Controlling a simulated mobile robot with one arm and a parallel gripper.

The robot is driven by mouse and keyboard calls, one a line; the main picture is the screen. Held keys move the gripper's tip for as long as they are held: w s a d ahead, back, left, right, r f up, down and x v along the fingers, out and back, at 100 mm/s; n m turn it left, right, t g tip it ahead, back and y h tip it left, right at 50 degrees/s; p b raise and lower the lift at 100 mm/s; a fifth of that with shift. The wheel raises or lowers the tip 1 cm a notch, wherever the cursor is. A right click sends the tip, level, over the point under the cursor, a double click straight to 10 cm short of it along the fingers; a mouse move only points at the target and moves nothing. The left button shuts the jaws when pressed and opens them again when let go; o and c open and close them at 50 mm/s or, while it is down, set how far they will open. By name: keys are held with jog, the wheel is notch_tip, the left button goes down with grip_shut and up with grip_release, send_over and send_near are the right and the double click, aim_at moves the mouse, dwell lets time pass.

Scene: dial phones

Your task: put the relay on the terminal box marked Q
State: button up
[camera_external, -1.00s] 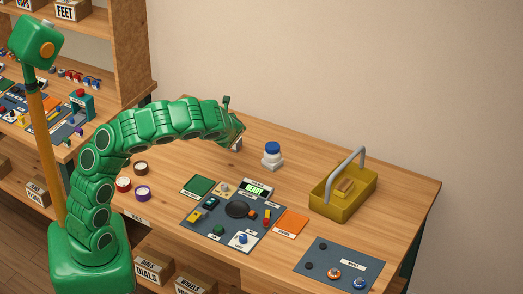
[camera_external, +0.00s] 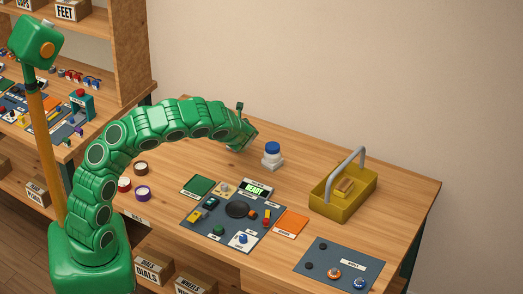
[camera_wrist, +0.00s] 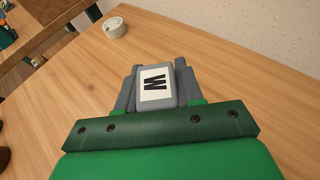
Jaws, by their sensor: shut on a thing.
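I cannot tell whether this block is the relay. The block shows above the wood and I cannot judge its gap to the table. I cannot make out a terminal box marked Q in either view.
A yellow tote (camera_external: 328,208) stands further right. A dark mat (camera_external: 222,240) with small parts and a READY display (camera_external: 255,187) lies in front. A pale round tub (camera_wrist: 115,28) shows in the wrist view.

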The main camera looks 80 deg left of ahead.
jog(key=shift+w+a+f, duration=0.1)
jog(key=shift+a+f, duration=0.05)
jog(key=shift+f, duration=1.6)
jog(key=o, duration=1.1)
jog(key=shift+f, duration=0.1)
jog(key=shift+d+r, duration=0.2)
jog(key=shift+d, duration=0.1)
jog(key=v, duration=1.1)
jog(key=shift+d, duration=0.25)
jog(key=shift+r, duration=0.15)
